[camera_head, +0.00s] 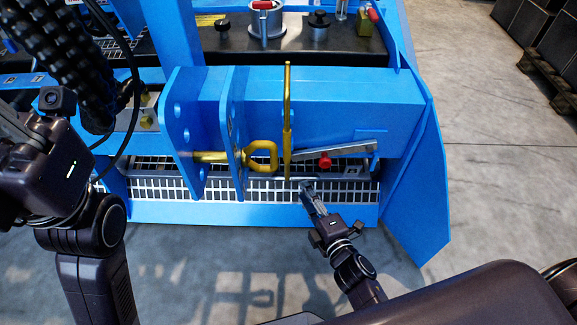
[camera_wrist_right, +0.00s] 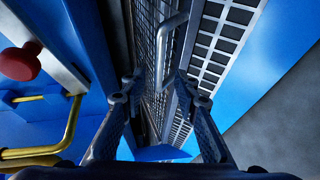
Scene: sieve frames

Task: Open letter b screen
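A screen of metal mesh (camera_head: 240,190) runs along the low front of the blue machine; no letter b is readable on it. In the right wrist view the mesh (camera_wrist_right: 214,50) runs away from me, with a bent grey handle (camera_wrist_right: 163,60) beside it. My right gripper (camera_head: 307,187) is at the right part of the screen. In its wrist view the two fingers (camera_wrist_right: 157,82) stand apart, with the handle showing in the gap; I cannot tell whether they touch it. My left arm (camera_head: 50,175) is at the left; its fingers do not show clearly.
A blue beam (camera_head: 330,100) crosses above the screen. A yellow rod (camera_head: 287,110), a yellow pin handle (camera_head: 262,157) and a red knob (camera_head: 325,162) stick out near the right gripper. A blue side plate (camera_head: 425,190) stands right. The grey floor in front is open.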

